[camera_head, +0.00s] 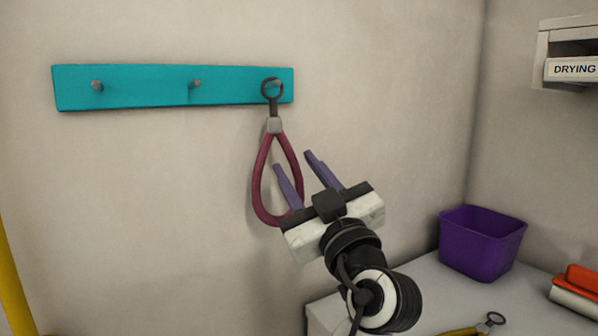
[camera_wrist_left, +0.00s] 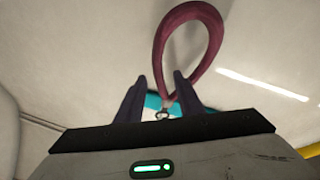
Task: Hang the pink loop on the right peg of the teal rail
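The teal rail (camera_head: 145,88) is on the wall with three pegs. The pink loop (camera_head: 259,182) hangs below its right end, with its dark metal ring (camera_head: 264,92) around the right peg (camera_head: 277,84). The loop hangs straight down against the wall. My left gripper (camera_head: 293,160) is open in front of the loop's lower right side, with nothing held between its purple fingers. In the left wrist view, the loop (camera_wrist_left: 159,45) and part of the rail (camera_wrist_left: 153,101) show beyond the parted fingers. My right gripper is not in view.
A purple bin (camera_head: 480,245) stands on the white counter (camera_head: 420,290) at the lower right. A yellow loop with a metal ring (camera_head: 495,318) and red and white folded items (camera_head: 580,280) lie there too. A shelf labelled DRYING (camera_head: 572,70) is at upper right. The left and middle pegs are empty.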

